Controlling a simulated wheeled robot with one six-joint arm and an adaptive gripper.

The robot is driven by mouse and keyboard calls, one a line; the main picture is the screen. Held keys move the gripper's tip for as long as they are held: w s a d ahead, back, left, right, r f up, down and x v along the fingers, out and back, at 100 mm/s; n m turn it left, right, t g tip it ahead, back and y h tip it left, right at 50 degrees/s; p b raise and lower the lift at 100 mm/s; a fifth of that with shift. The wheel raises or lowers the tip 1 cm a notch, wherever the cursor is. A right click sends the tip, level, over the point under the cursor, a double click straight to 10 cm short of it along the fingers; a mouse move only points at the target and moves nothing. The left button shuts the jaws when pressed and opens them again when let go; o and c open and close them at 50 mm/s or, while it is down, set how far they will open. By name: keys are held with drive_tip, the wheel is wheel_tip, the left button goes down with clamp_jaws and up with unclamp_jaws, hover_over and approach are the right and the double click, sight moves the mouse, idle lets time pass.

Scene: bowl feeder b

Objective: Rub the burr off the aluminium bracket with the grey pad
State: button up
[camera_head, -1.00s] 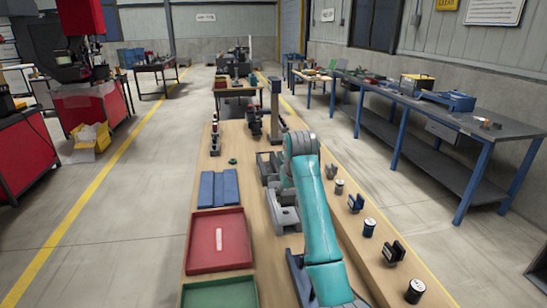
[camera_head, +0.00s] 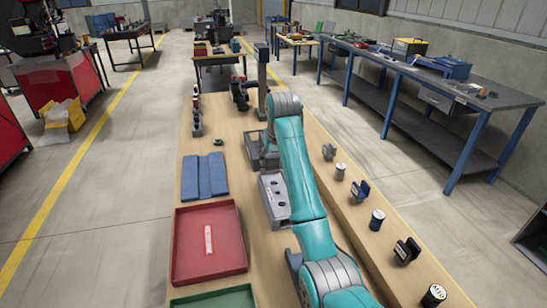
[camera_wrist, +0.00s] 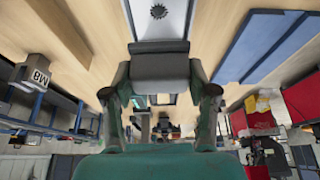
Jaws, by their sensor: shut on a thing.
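My gripper (camera_wrist: 160,88) is shut on a dark grey block, the grey pad (camera_wrist: 160,66), held between both fingers in the wrist view. Just beyond the pad is a light metal surface (camera_wrist: 173,28), which looks like the aluminium bracket. A dark, jagged round spot (camera_wrist: 158,11), apparently the burr, shows on it. I cannot tell whether the pad touches the metal.
A grey tray (camera_head: 250,145) lies behind the gripper. A blue mat (camera_head: 185,181), red tray (camera_head: 178,245) and green tray (camera_head: 215,299) lie along the bench's left. Black labelled stands and cans (camera_head: 377,220) line the right edge. A dark post (camera_head: 262,85) stands at the back.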

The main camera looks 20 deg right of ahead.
drive_tip(key=shift+s, duration=0.15)
drive_tip(key=shift+f, duration=1.95)
drive_tip(key=shift+r, duration=0.1)
